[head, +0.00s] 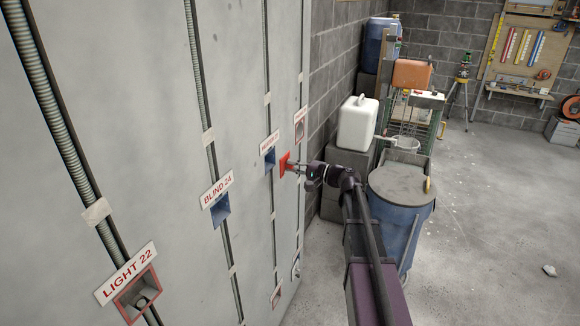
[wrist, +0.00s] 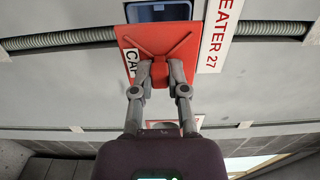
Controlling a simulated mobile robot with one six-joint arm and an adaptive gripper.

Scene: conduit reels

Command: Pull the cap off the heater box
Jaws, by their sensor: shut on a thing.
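The heater box (head: 269,159) is a blue open box on the grey wall panel, under its white label. In the wrist view the box (wrist: 160,12) shows at the top edge, beside the label reading "EATER 27" (wrist: 220,32). The cap (head: 285,164) is a red square plate with raised diagonal ribs; it also shows in the wrist view (wrist: 182,48). It stands out in front of the panel, apart from the box opening. My gripper (head: 295,166) is shut on the red grip at the cap's middle, also in the wrist view (wrist: 160,73). The cap hides part of the box in the wrist view.
The boxes Blind 24 (head: 220,209) and Light 22 (head: 137,297) lie along the panel, with ribbed conduits (head: 45,95). Floor at right is mostly clear.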

